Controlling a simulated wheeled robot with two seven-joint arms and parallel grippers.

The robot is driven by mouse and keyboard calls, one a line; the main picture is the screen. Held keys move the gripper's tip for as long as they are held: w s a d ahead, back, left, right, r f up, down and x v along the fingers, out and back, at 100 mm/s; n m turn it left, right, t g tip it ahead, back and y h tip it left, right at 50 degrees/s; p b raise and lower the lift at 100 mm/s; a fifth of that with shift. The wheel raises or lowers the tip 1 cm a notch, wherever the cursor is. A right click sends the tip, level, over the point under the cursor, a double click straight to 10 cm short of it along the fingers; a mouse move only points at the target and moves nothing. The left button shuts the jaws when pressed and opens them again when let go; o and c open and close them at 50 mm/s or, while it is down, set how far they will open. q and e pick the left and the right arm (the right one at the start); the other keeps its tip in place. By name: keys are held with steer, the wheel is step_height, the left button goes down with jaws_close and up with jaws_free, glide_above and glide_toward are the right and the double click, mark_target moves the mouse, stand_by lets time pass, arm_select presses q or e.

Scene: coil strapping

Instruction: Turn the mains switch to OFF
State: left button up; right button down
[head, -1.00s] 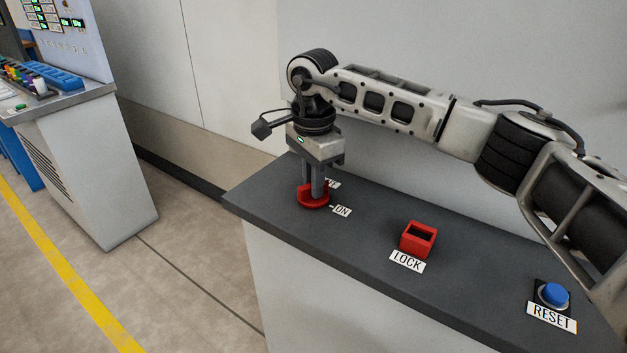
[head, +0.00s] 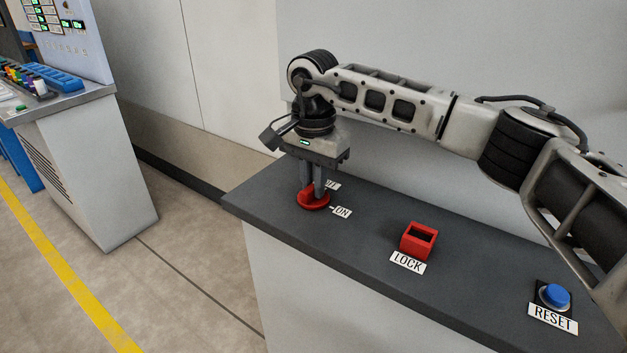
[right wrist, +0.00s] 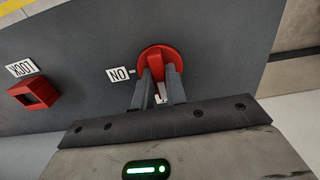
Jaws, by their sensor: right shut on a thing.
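The mains switch (head: 313,202) is a red round knob with a raised grip bar, on the dark top of the grey cabinet in the head view. My right gripper (head: 313,192) points down over it, its two fingers shut on the grip bar. In the right wrist view the red switch (right wrist: 160,60) shows between and beyond the fingertips (right wrist: 160,85). The ON label (head: 342,212) is beside the knob. A second label (head: 332,184) behind it is partly hidden by the fingers. My left gripper is not in view.
A red LOCK block (head: 419,241) and a blue RESET button (head: 554,295) are on the same dark top (head: 370,270), to the right. A wall stands close behind the cabinet. A control desk (head: 85,170) stands at the left, with open floor between.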

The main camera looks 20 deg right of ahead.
steer(key=c, duration=1.4)
jaws_free()
steer(key=shift+c, duration=0.2)
step_height(320, 180, up, 16)
